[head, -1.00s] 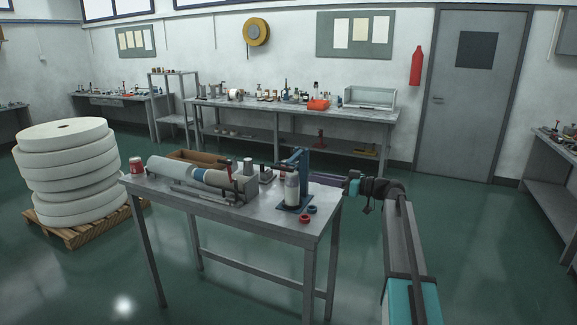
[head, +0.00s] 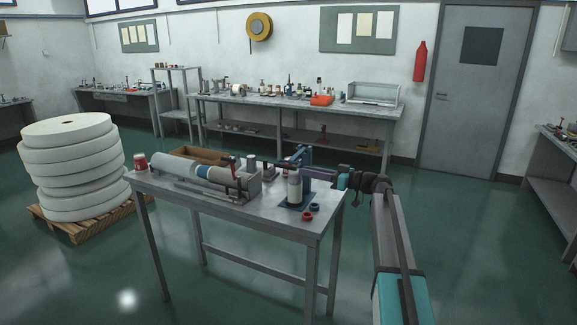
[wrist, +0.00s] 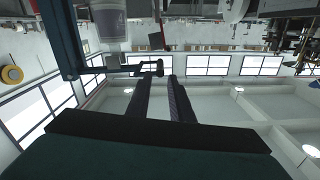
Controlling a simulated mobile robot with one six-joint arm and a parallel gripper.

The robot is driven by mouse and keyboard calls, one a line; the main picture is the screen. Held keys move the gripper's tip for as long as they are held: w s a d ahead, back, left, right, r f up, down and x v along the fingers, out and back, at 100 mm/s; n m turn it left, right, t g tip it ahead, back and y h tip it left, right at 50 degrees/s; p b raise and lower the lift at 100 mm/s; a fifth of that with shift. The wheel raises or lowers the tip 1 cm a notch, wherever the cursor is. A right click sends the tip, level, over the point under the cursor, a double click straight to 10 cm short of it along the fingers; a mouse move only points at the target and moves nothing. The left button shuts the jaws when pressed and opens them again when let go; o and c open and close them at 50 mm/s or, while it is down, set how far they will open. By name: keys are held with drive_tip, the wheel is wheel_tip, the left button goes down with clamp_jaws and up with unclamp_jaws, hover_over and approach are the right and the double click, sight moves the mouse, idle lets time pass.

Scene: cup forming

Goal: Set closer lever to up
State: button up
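The closer (head: 297,163), a blue press-like stand, is at the right end of the grey table in the head view. A white cup-like cylinder (head: 294,188) stands at its base, and also shows in the wrist view (wrist: 110,22). The closer's blue post (wrist: 62,38) is at the left of the wrist view. A dark bar (wrist: 105,69), apparently its lever, runs from the post to my fingertips. My gripper (head: 314,169) is at the closer's right side. In the wrist view, its two dark fingers (wrist: 158,77) have a narrow gap between them; whether they clamp the bar is unclear.
The grey table (head: 240,215) also bears a machine with a pale roll (head: 175,167), a brown tray (head: 203,155), a red can (head: 140,162) and small red and blue rings (head: 311,212). A pallet of white rolls (head: 70,170) stands left.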

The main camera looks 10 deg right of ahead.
sight(287, 167)
drive_tip(key=p+x, duration=0.3)
drive_tip(key=x, duration=0.5)
drive_tip(key=shift+w+a, duration=0.2)
drive_tip(key=shift+a, duration=0.15)
clamp_jaws()
